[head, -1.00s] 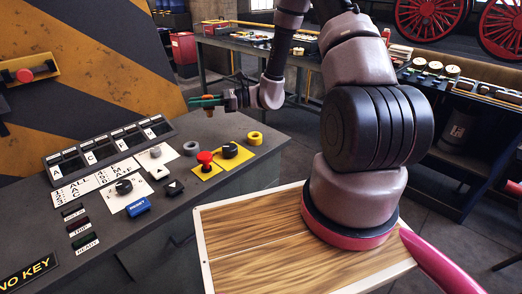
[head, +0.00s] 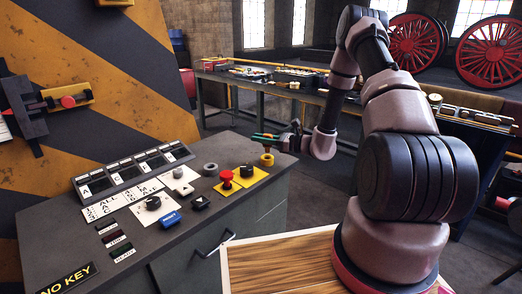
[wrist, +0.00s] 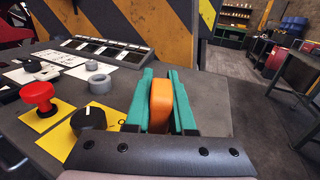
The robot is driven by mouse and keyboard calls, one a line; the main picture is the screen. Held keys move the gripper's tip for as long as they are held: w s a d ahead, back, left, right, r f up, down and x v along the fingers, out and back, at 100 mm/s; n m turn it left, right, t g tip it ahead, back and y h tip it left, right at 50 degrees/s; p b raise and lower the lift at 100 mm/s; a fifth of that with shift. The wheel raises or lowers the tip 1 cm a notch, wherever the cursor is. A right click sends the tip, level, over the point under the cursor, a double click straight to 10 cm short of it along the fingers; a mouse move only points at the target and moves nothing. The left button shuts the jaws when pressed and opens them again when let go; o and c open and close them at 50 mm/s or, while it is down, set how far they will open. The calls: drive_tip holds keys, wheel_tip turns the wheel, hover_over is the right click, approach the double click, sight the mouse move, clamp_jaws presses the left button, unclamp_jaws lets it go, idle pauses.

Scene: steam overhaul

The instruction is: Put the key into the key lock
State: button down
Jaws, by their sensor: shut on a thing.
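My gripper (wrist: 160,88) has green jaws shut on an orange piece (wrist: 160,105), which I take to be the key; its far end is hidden. In the head view my gripper (head: 262,137) is over the far right corner of the grey control desk (head: 180,232), above and apart from it. A yellow ring (head: 267,160) lies on the desk just below the gripper in the picture. A grey ring (head: 210,169) sits farther left and also shows in the wrist view (wrist: 100,83). I cannot tell which fitting is the key lock.
A red push button (head: 226,179) and a black knob (head: 247,171) stand up on yellow plates beside the gripper. A slanted display bank (head: 132,170) lines the desk's back. A striped yellow and black panel (head: 100,85) rises behind.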

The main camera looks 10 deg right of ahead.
drive_tip(key=shift+a+f, duration=0.1)
drive_tip(key=shift+f, duration=1.9)
drive_tip(key=shift+f, duration=0.35)
drive_tip(key=c, duration=0.8)
unclamp_jaws()
drive_tip(key=shift+o, duration=0.2)
